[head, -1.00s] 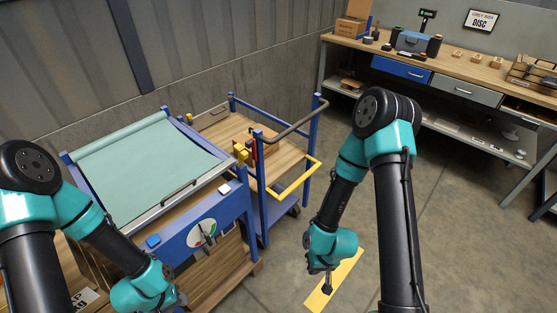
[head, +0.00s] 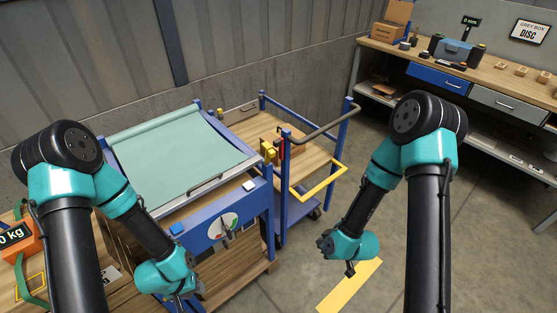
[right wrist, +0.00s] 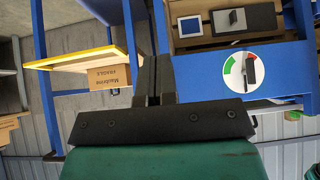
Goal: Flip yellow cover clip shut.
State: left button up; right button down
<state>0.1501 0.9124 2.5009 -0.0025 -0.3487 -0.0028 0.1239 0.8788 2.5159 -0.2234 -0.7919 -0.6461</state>
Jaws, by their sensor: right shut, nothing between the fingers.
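A yellow clip-like piece (head: 268,152) sits by the right corner of the cart with the green cover (head: 175,155), beside a blue post. A smaller yellow piece (head: 220,113) shows at that cart's far edge. Which one is the cover clip, and whether either stands open, I cannot tell. My left gripper (head: 180,296) hangs low in front of the cart, its fingers small and near the picture's bottom edge. My right gripper (head: 350,269) is in the air right of the carts, apart from both. In the right wrist view its black fingers (right wrist: 153,78) are together and empty.
A dial (head: 222,227) with a lever is on the cart's blue front; it also shows in the right wrist view (right wrist: 241,72). A second cart has a yellow bar (head: 322,184) and a grey handle (head: 328,121). A yellow strip (head: 345,288) lies on the open floor. A workbench stands back right.

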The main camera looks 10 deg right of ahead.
jog(key=w+a+r+n+t+y, duration=0.2)
jog(key=w+r+n+t+y, duration=0.1)
jog(key=r+n, duration=0.5)
jog(key=w+a+r+n+t+y, duration=0.3)
jog(key=w+r+n+t, duration=0.2)
jog(key=r+n+t, duration=0.2)
notch_tip(320, 180, up, 5)
jog(key=n, duration=0.2)
jog(key=shift+w+f+n, duration=0.2)
jog(key=shift+n, duration=0.1)
jog(key=shift+a, duration=0.1)
